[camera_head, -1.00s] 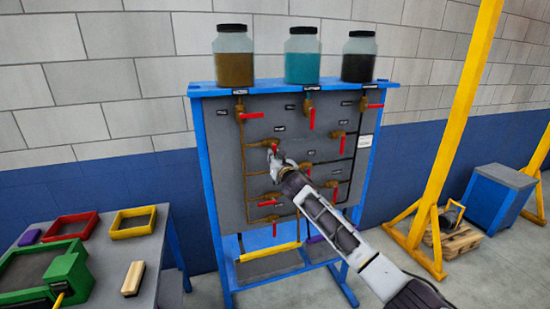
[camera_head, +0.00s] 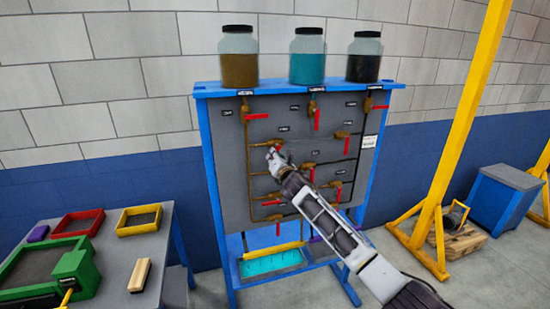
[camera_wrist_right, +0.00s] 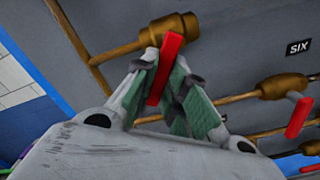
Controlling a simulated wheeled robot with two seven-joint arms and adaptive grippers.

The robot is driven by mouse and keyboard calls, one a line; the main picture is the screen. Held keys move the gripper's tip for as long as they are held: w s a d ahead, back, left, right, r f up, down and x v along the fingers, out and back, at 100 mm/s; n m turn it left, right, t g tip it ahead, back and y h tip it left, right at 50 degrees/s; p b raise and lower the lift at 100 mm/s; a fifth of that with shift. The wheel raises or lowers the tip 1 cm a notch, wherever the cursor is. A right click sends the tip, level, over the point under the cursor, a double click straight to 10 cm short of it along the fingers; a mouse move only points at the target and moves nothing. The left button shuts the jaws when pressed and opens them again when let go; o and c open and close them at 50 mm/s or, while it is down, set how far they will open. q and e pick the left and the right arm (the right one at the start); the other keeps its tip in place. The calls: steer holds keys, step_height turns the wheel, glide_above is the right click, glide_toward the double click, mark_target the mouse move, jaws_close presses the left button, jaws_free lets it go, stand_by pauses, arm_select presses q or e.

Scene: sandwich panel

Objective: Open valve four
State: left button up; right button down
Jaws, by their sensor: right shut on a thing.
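The grey valve panel (camera_head: 226,160) in the blue frame carries several brass valves with red handles. My right gripper (camera_head: 274,157) is at the left-middle valve, and its arm hides part of the panel. In the wrist view, its fingers (camera_wrist_right: 163,84) are shut around a red handle (camera_wrist_right: 172,48) below a brass valve body (camera_wrist_right: 158,36). This valve's label is not readable. A neighbouring valve (camera_wrist_right: 282,88) sits to the right, below a label reading SIX (camera_wrist_right: 299,47). The left gripper is not in view.
Brown (camera_head: 239,70), teal (camera_head: 307,68) and black (camera_head: 364,68) jars stand on the blue shelf. Below the panel, a tray holds teal liquid (camera_head: 272,262). A table with frames (camera_head: 138,220) stands at left. A yellow post (camera_head: 455,125) stands at right.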

stand_by(0.4)
steer(key=c, duration=1.4)
jaws_free()
steer(key=shift+c, duration=0.2)
steer(key=shift+s, duration=0.2)
steer(key=v, duration=1.1)
steer(key=shift+s, duration=0.25)
steer(key=shift+d, duration=0.15)
